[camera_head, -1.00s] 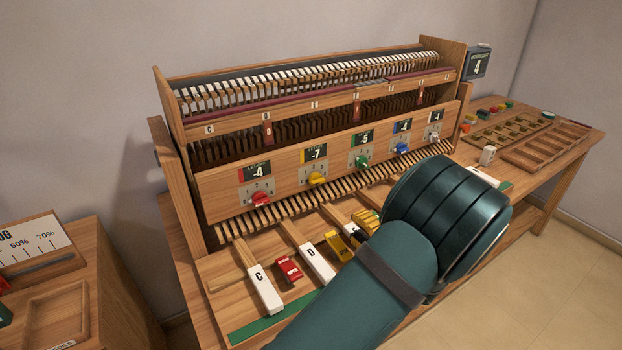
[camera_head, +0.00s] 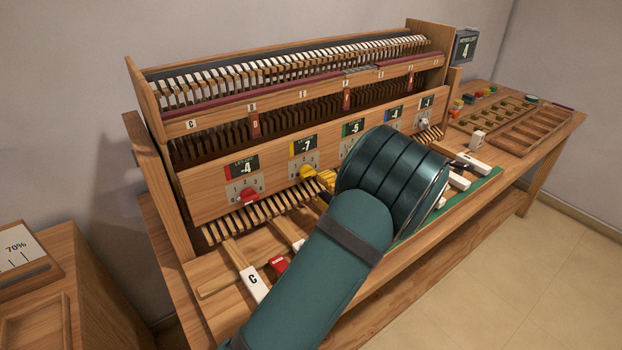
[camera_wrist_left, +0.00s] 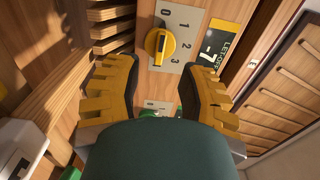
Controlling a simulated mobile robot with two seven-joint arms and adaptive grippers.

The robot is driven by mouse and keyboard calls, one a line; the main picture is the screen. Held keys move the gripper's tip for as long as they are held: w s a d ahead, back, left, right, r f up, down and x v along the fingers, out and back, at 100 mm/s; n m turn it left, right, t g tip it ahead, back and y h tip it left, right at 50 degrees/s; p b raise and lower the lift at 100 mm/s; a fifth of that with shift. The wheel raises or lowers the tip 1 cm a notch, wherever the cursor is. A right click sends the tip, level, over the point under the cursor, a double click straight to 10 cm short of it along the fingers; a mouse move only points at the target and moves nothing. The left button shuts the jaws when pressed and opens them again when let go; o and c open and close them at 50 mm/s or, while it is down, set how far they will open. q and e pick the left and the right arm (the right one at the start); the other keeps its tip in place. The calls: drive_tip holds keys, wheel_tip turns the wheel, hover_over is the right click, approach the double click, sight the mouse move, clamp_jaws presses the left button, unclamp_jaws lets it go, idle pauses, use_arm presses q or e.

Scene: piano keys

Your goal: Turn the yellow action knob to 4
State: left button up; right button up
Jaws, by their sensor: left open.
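The yellow knob (camera_head: 308,171) sits on the wooden front panel below a display reading -7. In the left wrist view the yellow knob (camera_wrist_left: 157,44) is on a grey dial plate with 0, 1, 2 and 3 visible; I cannot tell which number it points at. My left gripper (camera_wrist_left: 153,82) is open, its two yellow-and-black fingers spread below the knob, with nothing between them. In the head view my left gripper (camera_head: 326,184) is partly hidden behind my teal arm, close to the knob's right. My right gripper is not in view.
A red knob (camera_head: 249,196) with a display reading -4 is to the left. Wooden key ends (camera_head: 262,217) stick out below the panel. A white C key (camera_head: 254,284) and a red block (camera_head: 279,263) lie in front. My arm hides the panel's middle.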

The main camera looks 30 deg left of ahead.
sight(311, 176)
use_arm(q)
drive_tip(key=x, duration=0.5)
drive_tip(key=shift+w+a, duration=0.15)
drive_tip(key=shift+a, duration=0.2)
drive_tip(key=shift+o, duration=0.2)
drive_tip(key=shift+d, duration=0.1)
clamp_jaws()
